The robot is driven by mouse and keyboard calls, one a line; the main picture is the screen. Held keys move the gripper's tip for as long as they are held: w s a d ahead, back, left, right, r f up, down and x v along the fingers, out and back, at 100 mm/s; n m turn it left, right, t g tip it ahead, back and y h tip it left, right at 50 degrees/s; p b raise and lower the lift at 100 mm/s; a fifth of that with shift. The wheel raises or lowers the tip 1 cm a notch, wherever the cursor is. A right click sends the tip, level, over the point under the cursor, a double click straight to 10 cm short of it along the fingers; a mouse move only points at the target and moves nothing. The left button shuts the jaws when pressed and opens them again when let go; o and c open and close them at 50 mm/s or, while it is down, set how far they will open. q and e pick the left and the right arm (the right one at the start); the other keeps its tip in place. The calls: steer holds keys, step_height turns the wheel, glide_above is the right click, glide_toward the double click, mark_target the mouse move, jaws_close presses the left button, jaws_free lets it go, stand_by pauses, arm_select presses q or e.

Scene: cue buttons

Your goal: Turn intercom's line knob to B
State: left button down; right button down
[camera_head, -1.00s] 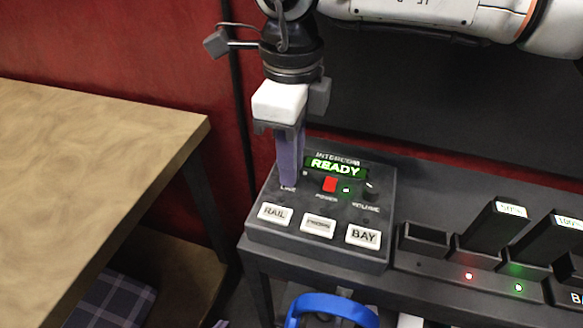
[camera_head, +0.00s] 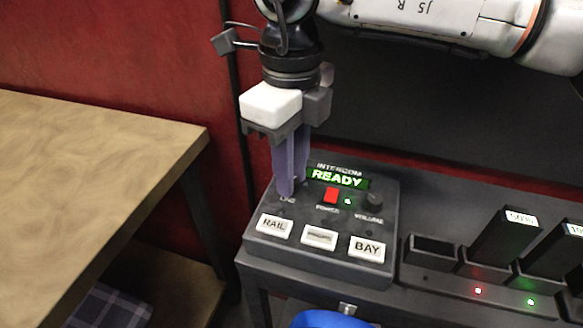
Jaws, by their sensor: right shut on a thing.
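The intercom (camera_head: 322,232) is a dark box on a dark stand, with a lit green READY display (camera_head: 337,178). It has a red power switch (camera_head: 331,196) with a green light beside it, a volume knob (camera_head: 375,199) on the right, and white RAIL (camera_head: 274,225) and BAY (camera_head: 367,247) buttons with a third button between them. My right gripper (camera_head: 289,190) points down at the intercom's upper left, just above the LINE label. Its fingers are shut on the line knob, which they hide, so its pointer cannot be read. My left gripper is out of view.
A charger-like rack (camera_head: 462,277) with slots, dark upright units and red and green lights stands right of the intercom. A wooden table (camera_head: 90,170) is at left. A blue curved object (camera_head: 325,320) shows below the stand.

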steer(key=c, duration=1.6)
jaws_free()
step_height(320, 180, up, 10)
steer(key=shift+r, duration=0.2)
